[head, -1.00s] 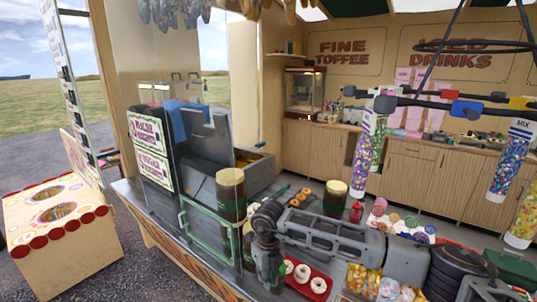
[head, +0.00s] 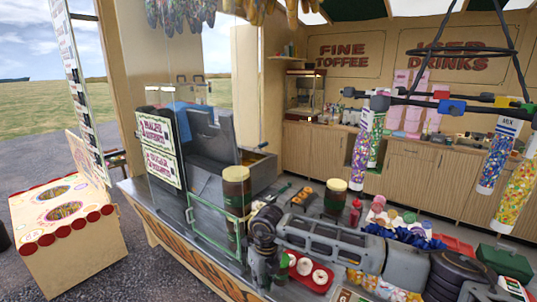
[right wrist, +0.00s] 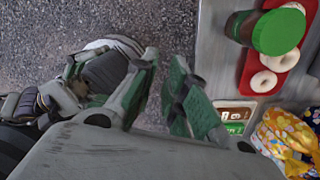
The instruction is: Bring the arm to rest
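My right arm comes in from the lower right of the head view and lies low over the counter (head: 210,255). Its gripper (head: 268,278) hangs down at the counter's front edge, left of the red tray (head: 322,286) of ringed sweets. In the right wrist view the two green-padded fingers (right wrist: 164,72) stand apart with nothing between them, over grey gravel just off the counter's edge. My left gripper is not in the head view.
A green-lidded jar (right wrist: 277,32), white rings (right wrist: 263,82) and candy bags (right wrist: 287,135) lie close to the right gripper. Tall brown jars (head: 236,190) stand on the counter. Sweet tubes (head: 497,160) hang from a carousel at right.

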